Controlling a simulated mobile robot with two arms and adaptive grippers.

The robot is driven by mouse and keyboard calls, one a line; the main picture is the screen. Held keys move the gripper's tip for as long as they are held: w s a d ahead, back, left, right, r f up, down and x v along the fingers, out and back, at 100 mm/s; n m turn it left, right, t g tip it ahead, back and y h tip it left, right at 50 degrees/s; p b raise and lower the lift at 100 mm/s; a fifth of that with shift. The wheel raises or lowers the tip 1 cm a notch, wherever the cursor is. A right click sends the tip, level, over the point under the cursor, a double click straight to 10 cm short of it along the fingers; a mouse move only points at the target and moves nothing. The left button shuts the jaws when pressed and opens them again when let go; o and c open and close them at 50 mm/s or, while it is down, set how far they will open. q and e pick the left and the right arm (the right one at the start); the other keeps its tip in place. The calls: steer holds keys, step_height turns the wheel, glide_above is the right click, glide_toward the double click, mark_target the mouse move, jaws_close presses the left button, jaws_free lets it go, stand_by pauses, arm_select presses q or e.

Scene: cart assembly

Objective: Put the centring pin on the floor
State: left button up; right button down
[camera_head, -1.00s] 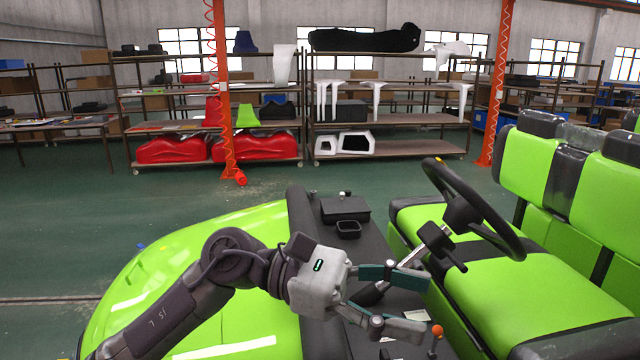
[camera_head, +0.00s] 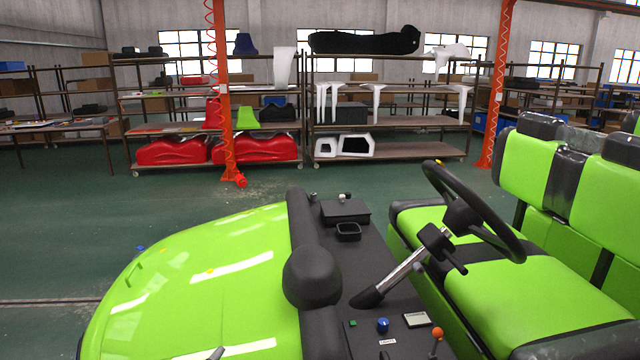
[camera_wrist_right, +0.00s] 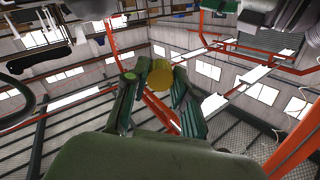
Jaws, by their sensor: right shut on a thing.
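In the right wrist view, my right gripper (camera_wrist_right: 157,92) is shut on a yellow round-ended piece (camera_wrist_right: 160,79), which I take for the centring pin. The piece sits between the two dark green fingers, its round end toward the far side. Its other end and full length are hidden. The right gripper does not show in the head view. My left gripper is in neither view now. The green floor (camera_head: 240,205) shows in the head view, beyond the cart and before the shelves.
A green cart (camera_head: 200,280) fills the front, with a steering wheel (camera_head: 470,210), seats (camera_head: 530,290) and a dark dashboard. Orange posts (camera_head: 222,100) and loaded shelves (camera_head: 390,124) stand at the back.

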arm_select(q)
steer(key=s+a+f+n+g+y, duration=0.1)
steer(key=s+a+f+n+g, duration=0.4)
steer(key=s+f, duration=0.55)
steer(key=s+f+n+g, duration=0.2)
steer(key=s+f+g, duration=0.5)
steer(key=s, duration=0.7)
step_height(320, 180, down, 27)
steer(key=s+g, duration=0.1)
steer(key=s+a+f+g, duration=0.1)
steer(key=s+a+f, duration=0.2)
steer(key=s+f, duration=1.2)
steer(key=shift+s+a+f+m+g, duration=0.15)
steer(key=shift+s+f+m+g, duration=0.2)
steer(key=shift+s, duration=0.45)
arm_select(e)
steer(key=s+d+f+m+t+h, duration=0.4)
steer(key=d+f+m+h, duration=0.4)
steer(key=d, duration=0.5)
step_height(320, 180, down, 2)
steer(key=h, duration=0.3)
steer(key=shift+h, duration=0.4)
